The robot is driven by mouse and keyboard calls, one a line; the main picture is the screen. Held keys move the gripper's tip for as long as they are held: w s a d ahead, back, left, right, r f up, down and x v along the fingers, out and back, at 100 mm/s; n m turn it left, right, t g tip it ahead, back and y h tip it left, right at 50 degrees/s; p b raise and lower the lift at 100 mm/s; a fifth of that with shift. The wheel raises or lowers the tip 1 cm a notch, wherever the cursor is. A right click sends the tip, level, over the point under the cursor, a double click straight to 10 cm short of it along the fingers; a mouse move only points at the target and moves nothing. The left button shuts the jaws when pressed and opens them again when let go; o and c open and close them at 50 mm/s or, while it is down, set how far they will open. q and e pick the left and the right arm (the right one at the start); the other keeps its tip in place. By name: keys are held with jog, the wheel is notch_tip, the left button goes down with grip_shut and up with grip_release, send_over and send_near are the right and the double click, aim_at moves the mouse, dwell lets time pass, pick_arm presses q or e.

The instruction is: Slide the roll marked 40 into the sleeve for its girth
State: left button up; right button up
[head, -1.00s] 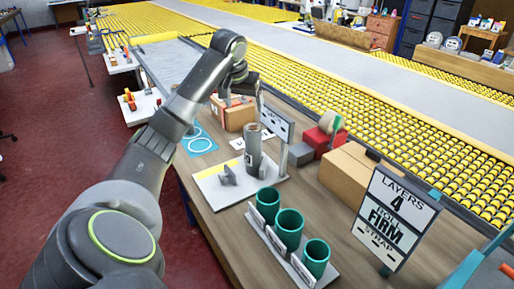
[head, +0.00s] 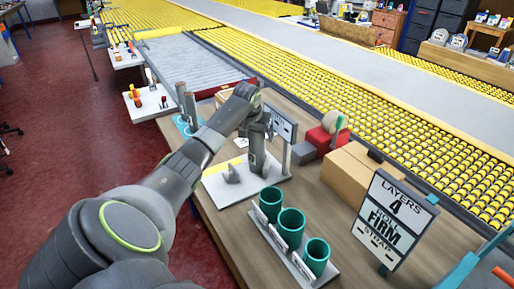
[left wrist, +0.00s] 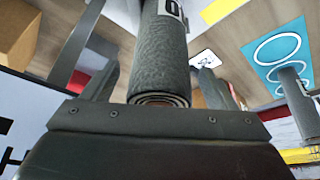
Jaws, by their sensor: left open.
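A grey roll (head: 257,155) stands upright on a white board (head: 215,187) with a yellow strip. In the left wrist view the roll (left wrist: 160,60) has a white label, partly cut off, with a 0 showing. My left gripper (head: 263,130) is at the roll's upper part. It is open, with the roll between its fingers (left wrist: 150,85); I cannot tell whether either touches. Three teal sleeves stand in a row on a rack: the far one (head: 270,203), the middle one (head: 291,228) and the near one (head: 317,257). Their front labels are unreadable. My right gripper is out of view.
A sign (head: 395,222) reading "LAYERS 4 ROLL FIRM STRAP" stands right of the sleeves. A cardboard box (head: 350,172) and a red box (head: 322,140) lie behind. A small sign (head: 284,126) stands close by the gripper. Other grey rolls (head: 191,108) stand on a blue mat.

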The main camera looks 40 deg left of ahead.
pick_arm(q)
jog(key=shift+w+a+f, duration=0.1)
jog(key=shift+w+f, duration=0.05)
jog(key=shift+f, duration=0.35)
jog(key=c, duration=1.5)
jog(key=shift+r, duration=0.1)
